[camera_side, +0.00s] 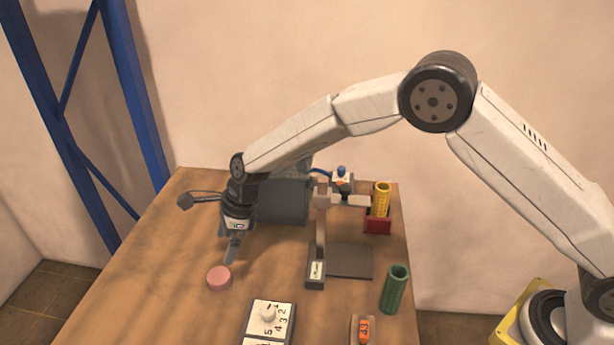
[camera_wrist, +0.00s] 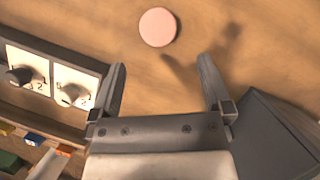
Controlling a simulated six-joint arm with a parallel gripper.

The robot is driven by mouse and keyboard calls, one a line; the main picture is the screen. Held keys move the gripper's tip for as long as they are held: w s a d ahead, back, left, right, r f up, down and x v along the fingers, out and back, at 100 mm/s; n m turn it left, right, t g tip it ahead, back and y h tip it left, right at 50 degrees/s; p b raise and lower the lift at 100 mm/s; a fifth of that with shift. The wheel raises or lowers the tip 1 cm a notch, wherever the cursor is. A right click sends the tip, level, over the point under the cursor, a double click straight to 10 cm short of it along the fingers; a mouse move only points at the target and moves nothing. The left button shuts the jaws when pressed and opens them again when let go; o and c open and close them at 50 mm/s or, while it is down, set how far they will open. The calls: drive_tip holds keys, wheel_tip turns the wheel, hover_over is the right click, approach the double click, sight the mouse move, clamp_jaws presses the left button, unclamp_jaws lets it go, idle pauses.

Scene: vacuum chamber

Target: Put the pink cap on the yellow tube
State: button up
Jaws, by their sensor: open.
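The pink cap (camera_side: 219,278) lies flat on the wooden table at the left in the side view. It also shows as a round pink disc at the top of the wrist view (camera_wrist: 158,27). The yellow tube (camera_side: 382,198) stands upright in a red holder (camera_side: 377,226) at the table's back right. It is not in the wrist view. My gripper (camera_side: 231,258) is above the table close to the cap, pointing down. In the wrist view its two fingers (camera_wrist: 164,75) are spread and empty, with the cap beyond their tips.
A green tube (camera_side: 395,289) stands at the right. The table around the cap is clear.

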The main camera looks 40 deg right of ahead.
sight(219, 275)
drive_tip(key=shift+f, duration=0.95)
drive_tip(key=shift+x, duration=1.25)
drive_tip(key=shift+a+f, duration=0.1)
drive_tip(key=shift+f, duration=0.05)
drive_tip(key=shift+s+x, duration=0.1)
drive_tip(key=shift+x, duration=1.1)
drive_tip(key=shift+s+x, duration=0.15)
drive_tip(key=shift+x, duration=1.05)
drive_tip(key=shift+w, duration=0.1)
drive_tip(key=c, duration=1.1)
